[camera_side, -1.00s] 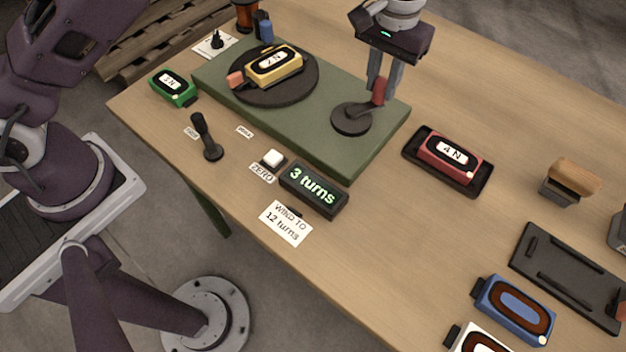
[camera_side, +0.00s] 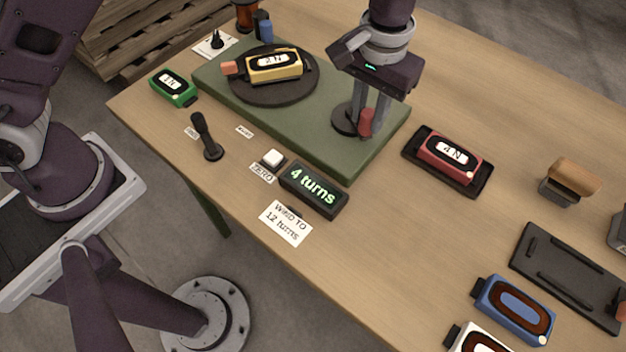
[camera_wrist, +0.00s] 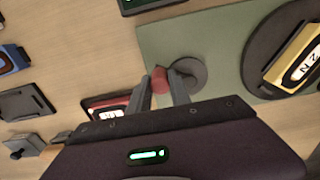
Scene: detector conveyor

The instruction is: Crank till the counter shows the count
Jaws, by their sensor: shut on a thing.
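My gripper (camera_side: 372,122) is shut on the red crank knob (camera_side: 366,122), which stands at the front right of the dark crank disc (camera_side: 343,119) on the green base. The wrist view also shows the red knob (camera_wrist: 159,80) between my fingers, with the grey disc (camera_wrist: 188,68) beside it. The counter (camera_side: 314,189) reads "4 turns" in green. A white card (camera_side: 286,223) in front of it reads "WIND TO 12 turns". A yellow detector (camera_side: 274,67) lies on the dark turntable (camera_side: 262,99) at the other end of the green base (camera_side: 290,128).
A white button (camera_side: 273,158) labelled ZERO is left of the counter. A black lever (camera_side: 206,136) stands nearer the left edge. A green detector (camera_side: 173,87) is at far left. A red detector (camera_side: 450,155) sits in a black tray right of the base.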

